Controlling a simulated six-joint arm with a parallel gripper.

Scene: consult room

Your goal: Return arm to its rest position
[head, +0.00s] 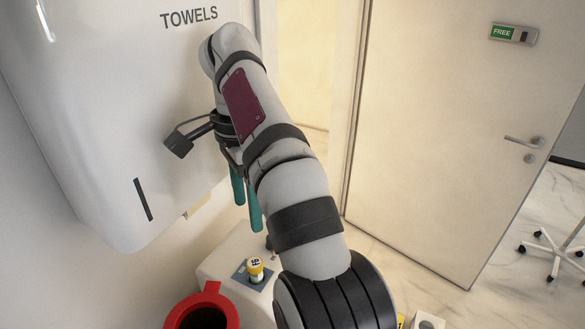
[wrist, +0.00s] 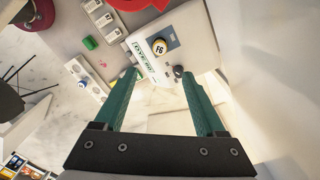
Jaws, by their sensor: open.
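My gripper (head: 246,212) hangs below the end of my arm in the head view, with its two teal fingers pointing down. In the wrist view my gripper (wrist: 161,78) is open, with a wide gap between the fingers and nothing held. The arm is raised and bent beside the white towel dispenser (head: 105,100). Below the fingers is a white unit (head: 222,262) with a small yellow-and-white labelled vial (head: 256,268) on a blue square. The vial also shows in the wrist view (wrist: 159,46), beyond the fingertips and apart from them.
A red-rimmed bin (head: 212,290) stands beside the white unit. A dark knob (wrist: 178,71) is near the right fingertip in the wrist view. Marble floor (head: 405,258) is clear before the door.

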